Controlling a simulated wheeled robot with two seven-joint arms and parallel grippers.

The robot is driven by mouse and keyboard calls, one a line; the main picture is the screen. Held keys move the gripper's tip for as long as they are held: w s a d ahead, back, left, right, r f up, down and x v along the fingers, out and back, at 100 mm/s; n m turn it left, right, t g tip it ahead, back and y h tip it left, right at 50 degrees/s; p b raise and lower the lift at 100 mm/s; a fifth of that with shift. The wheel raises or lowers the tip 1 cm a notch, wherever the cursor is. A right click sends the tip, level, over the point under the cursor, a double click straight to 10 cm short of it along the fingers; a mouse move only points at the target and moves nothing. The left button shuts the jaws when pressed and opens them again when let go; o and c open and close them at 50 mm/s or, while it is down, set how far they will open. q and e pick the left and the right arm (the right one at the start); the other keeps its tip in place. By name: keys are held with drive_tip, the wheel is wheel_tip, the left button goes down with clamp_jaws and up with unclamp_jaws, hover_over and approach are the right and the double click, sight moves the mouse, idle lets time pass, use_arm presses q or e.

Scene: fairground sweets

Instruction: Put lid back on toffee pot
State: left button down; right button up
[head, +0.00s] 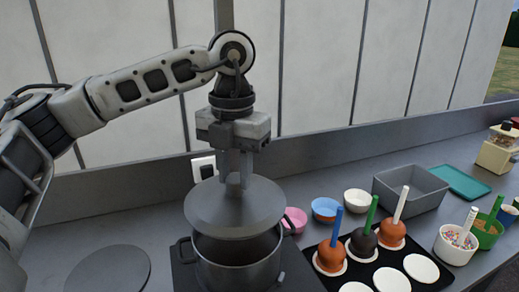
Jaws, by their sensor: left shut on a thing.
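My left gripper (236,178) points straight down and is shut on the grey round lid (212,212), at the lid's top middle. The lid is about level and is held over the dark toffee pot (238,272). It covers the back part of the pot's mouth in the view, and the front part of the opening shows below it. The lid looks a little above the rim. The pot stands on a dark square plate, with handles at both sides. I cannot see inside it well. My right gripper is not in view.
A dark disc (108,272) lies on the counter at left. To the right are a black tray (322,250) with toffee apples on sticks and white discs, small bowls (326,208), a grey bin (412,190), a teal board (460,182) and topping tubs (455,246). A wall stands behind.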

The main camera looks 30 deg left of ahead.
sight(236, 200)
use_arm(q)
drive_tip(key=shift+w, duration=0.2)
drive_tip(key=shift+s+f+b, duration=0.3)
drive_tip(key=shift+f, duration=0.05)
drive_tip(key=shift+s+f, duration=0.1)
drive_tip(key=shift+f, duration=0.15)
wheel_tip(236, 200, down, 5)
drive_tip(key=b, duration=0.3)
drive_tip(key=shift+r+b, duration=0.15)
drive_tip(key=shift+b, duration=0.25)
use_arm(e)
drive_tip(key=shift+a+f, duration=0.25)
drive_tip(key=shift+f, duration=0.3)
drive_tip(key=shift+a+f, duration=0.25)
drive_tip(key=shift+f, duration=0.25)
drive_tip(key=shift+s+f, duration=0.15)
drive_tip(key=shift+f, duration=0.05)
use_arm(q)
drive_tip(key=shift+f+b, duration=0.35)
drive_tip(key=shift+b, duration=0.2)
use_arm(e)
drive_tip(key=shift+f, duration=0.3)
